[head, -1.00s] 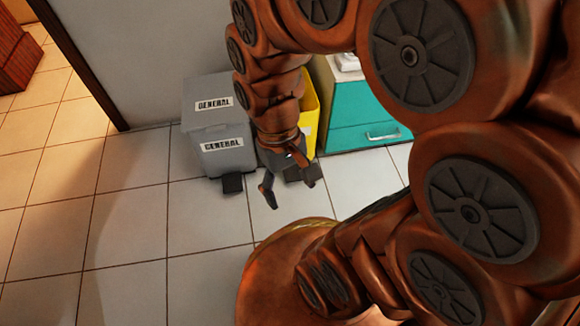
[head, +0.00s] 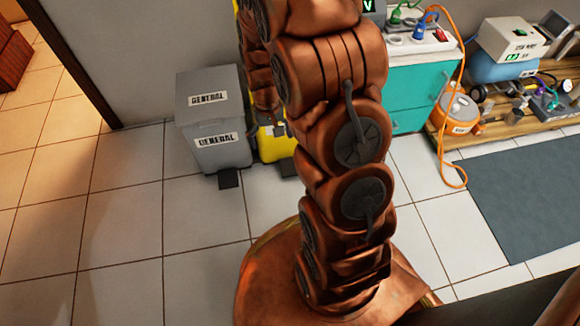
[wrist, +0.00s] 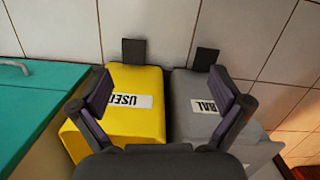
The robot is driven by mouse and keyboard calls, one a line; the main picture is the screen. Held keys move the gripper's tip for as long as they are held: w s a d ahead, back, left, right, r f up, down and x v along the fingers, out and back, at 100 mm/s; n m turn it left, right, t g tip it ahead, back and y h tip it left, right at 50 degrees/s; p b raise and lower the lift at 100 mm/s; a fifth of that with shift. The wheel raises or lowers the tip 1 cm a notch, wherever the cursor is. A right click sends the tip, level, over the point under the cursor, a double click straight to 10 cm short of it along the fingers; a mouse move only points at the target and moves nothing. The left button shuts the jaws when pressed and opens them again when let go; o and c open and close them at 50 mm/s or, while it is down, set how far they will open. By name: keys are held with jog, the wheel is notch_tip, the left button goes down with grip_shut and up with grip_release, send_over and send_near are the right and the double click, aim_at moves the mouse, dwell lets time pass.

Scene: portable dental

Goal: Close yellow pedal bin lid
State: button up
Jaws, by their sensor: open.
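The yellow pedal bin (head: 275,146) stands against the wall, right of the grey bin. My arm hides most of it in the head view. In the wrist view the yellow bin (wrist: 118,123) shows from above with a white label, partly readable as "USE", upside down. I cannot tell how its lid stands. A dark pedal (wrist: 134,50) sticks out at its foot. My gripper (wrist: 163,84) is open, with one finger over the yellow bin's left side and the other over the grey bin. Nothing is between the fingers.
The grey "GENERAL" bin (head: 214,118) stands close beside the yellow one. A teal cabinet (head: 408,92) is on the other side. A wooden shelf (head: 500,125) with equipment and an orange cable (head: 463,80) lies farther right. The tiled floor (head: 125,215) is clear at left.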

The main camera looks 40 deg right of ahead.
jog(key=w+d+f, duration=0.4)
jog(key=d+f, duration=0.1)
jog(key=f, duration=0.5)
jog(key=m+t+b, duration=0.1)
jog(key=m+b, duration=0.1)
send_over(290, 168)
notch_tip(290, 168, down, 14)
jog(key=shift+f, duration=0.1)
notch_tip(290, 168, down, 7)
jog(key=shift+f+b, duration=0.15)
jog(key=shift+b, duration=1.1)
grip_shut()
